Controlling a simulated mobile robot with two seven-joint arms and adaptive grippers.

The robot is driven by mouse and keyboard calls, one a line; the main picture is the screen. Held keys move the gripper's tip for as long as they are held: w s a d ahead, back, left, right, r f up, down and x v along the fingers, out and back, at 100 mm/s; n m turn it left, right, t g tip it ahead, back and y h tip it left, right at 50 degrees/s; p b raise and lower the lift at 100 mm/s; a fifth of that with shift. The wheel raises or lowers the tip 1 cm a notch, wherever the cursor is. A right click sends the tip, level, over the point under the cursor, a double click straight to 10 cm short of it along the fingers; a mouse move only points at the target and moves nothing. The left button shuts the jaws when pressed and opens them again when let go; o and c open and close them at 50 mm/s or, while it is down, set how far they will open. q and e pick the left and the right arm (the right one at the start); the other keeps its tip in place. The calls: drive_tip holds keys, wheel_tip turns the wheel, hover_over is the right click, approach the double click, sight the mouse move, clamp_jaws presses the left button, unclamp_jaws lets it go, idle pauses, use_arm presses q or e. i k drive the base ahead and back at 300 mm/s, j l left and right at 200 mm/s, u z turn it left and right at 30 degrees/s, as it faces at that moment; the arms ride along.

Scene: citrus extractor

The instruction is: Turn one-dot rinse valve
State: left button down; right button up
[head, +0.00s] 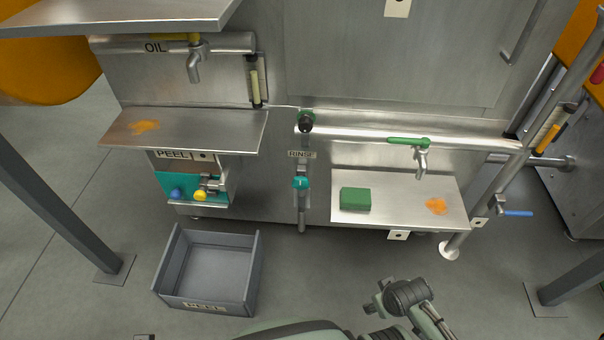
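A teal valve handle (300,183) sits on a vertical steel pipe under the RINSE label (301,154). I cannot make out any dots on that label. A green lever (408,141) tops a steel tap (421,162) above the right shelf. A valve with a blue handle (515,213) is at the lower right, close to a small dotted plate (479,223). My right gripper (374,298) is low at the bottom, in front of the station and apart from all the valves. Its finger gap is too small to judge. My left gripper is not in view.
A grey PEEL bin (208,270) stands on the floor at left. The right shelf (390,211) holds a green block (355,199) and an orange splat. The left shelf (190,128) juts out above the peel opening. Floor before the rinse pipe is clear.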

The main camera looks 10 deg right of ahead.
sight(300, 182)
drive_tip(key=k+l, duration=0.2)
drive_tip(key=l, duration=0.15)
drive_tip(key=k+l+z, duration=0.15)
drive_tip(key=l, duration=0.25)
drive_tip(key=k+l, duration=0.25)
drive_tip(key=k+l+z, duration=0.15)
drive_tip(key=l, duration=0.35)
drive_tip(key=k+l, duration=0.15)
drive_tip(key=l, duration=0.25)
drive_tip(key=k+z, duration=0.05)
